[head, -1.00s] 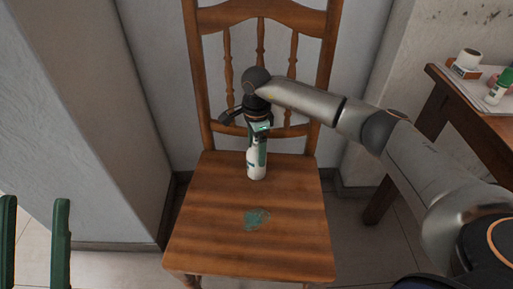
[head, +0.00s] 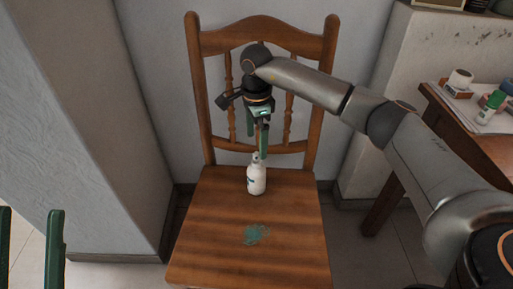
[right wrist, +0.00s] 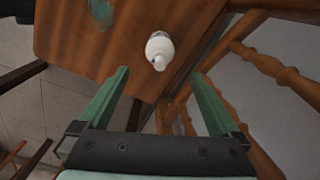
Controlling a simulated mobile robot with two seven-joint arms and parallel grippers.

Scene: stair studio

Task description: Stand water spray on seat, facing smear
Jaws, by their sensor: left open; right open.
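The white spray bottle (head: 256,180) stands upright on the wooden chair seat (head: 205,225), behind the green smear (head: 256,234). In the right wrist view the bottle (right wrist: 159,46) shows from above, beyond the fingertips, with the smear (right wrist: 100,12) at upper left. I cannot tell clearly which way its nozzle points. My right gripper (head: 262,154) is open and empty, just above and behind the bottle top. Its two green fingers (right wrist: 160,72) stand wide apart in the wrist view. My left gripper (head: 30,212) is open and empty at the lower left.
The chair's spindled backrest (head: 262,40) rises close behind my right gripper. A side table (head: 470,125) at the right holds a green-capped bottle (head: 491,106) and a white roll (head: 459,80). The front of the seat is clear around the smear.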

